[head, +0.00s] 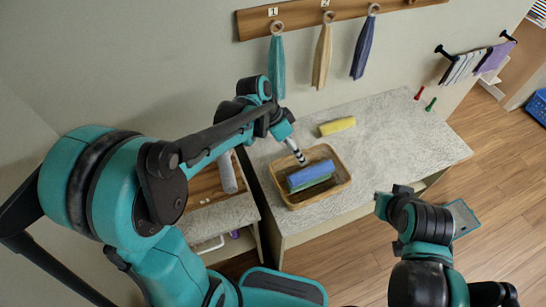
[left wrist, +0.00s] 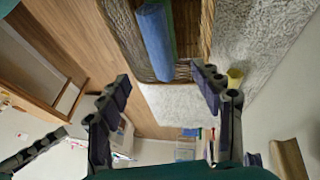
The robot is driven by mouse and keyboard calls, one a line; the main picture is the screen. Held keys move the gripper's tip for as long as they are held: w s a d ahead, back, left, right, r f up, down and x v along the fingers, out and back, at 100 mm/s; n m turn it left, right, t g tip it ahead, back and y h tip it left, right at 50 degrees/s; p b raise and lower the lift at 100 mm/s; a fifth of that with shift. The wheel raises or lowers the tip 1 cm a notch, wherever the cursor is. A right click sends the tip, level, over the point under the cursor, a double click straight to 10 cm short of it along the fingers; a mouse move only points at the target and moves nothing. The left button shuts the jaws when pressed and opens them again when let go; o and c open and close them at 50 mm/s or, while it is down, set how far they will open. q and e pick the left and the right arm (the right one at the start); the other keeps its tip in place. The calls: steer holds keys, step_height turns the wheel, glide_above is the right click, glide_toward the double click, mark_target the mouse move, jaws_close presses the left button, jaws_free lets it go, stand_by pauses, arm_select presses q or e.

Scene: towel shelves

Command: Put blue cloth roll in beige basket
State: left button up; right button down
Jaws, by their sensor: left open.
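The beige basket (head: 342,186) stands on the speckled counter in the head view, and its woven wall (left wrist: 124,32) shows in the left wrist view. The blue cloth roll (head: 314,174) lies inside it, above a green roll (head: 313,187). The blue roll (left wrist: 155,42) also shows in the left wrist view, beyond the fingertips. My left gripper (left wrist: 165,80) is open and empty, beside the basket's back-left side; in the head view it (head: 299,156) is partly hidden by its arm. My right gripper (head: 390,198) is away to the right of the basket; its jaws are unclear.
A yellow roll (head: 337,126) lies on the counter (head: 400,150) behind the basket. A grey-white roll (head: 227,172) lies on a wooden surface to the left. Several towels hang from a wall rack (head: 340,14). The counter's right part is mostly clear.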

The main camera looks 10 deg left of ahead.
arm_select(q)
steer(key=s+a+r+n+t+y, duration=0.2)
steer(key=s+a+n+t, duration=0.1)
steer(key=s+a+n, duration=0.2)
steer(key=s+a+r+n+t+y, duration=0.3)
steer(key=s+a+n, duration=0.2)
steer(key=s+a, duration=0.1)
steer(key=shift+s+a+r, duration=0.2)
steer(key=shift+s+a, duration=0.2)
steer(key=shift+s, duration=0.35)
step_height(320, 180, down, 8)
steer(key=b, duration=0.8)
